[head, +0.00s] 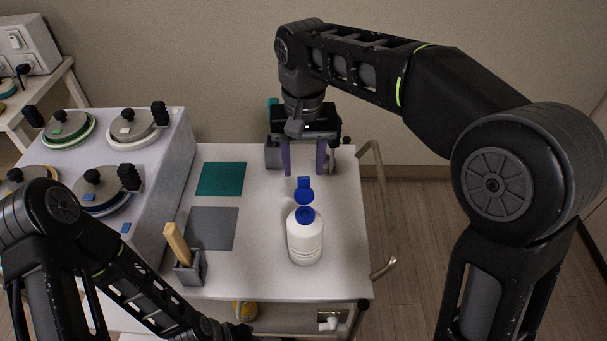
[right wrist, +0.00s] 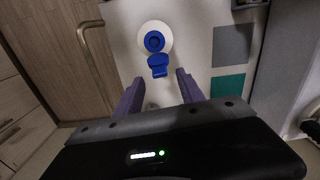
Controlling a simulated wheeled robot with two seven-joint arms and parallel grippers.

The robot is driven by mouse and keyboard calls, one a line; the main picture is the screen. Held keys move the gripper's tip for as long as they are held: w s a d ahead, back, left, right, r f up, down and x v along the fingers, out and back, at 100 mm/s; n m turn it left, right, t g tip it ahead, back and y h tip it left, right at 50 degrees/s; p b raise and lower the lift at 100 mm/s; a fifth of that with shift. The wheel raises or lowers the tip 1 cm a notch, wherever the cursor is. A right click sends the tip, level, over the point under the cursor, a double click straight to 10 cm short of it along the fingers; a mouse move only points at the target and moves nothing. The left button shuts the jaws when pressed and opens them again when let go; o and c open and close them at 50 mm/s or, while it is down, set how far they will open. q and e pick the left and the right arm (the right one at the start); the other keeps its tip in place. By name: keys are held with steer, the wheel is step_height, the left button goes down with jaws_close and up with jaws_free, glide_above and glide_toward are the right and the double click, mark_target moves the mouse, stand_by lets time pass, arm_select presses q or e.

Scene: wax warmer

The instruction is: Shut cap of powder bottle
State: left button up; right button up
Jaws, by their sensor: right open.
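The powder bottle (head: 305,243) is white and stands upright on the white cart top, near its right front. Its blue cap is flipped open: the blue base (head: 306,214) sits on the bottle's neck and the blue lid (head: 304,190) sticks out toward the far side. In the right wrist view the lid (right wrist: 159,66) points toward my right gripper (right wrist: 158,88). My right gripper (head: 304,172) is open and empty, with its purple fingers pointing down beyond the lid, apart from it. My left arm crosses the lower left; its fingers are not visible.
A wax warmer (head: 180,150) with several lidded pots stands on the left. A teal mat (head: 221,179) and a grey mat (head: 211,228) lie on the cart. A grey holder (head: 190,268) with wooden sticks stands in front. A metal rail (head: 379,205) borders the cart's right side.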

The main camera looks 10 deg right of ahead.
mark_target(304, 190)
steer(key=shift+f, duration=1.45)
steer(key=shift+c, duration=0.5)
jaws_close()
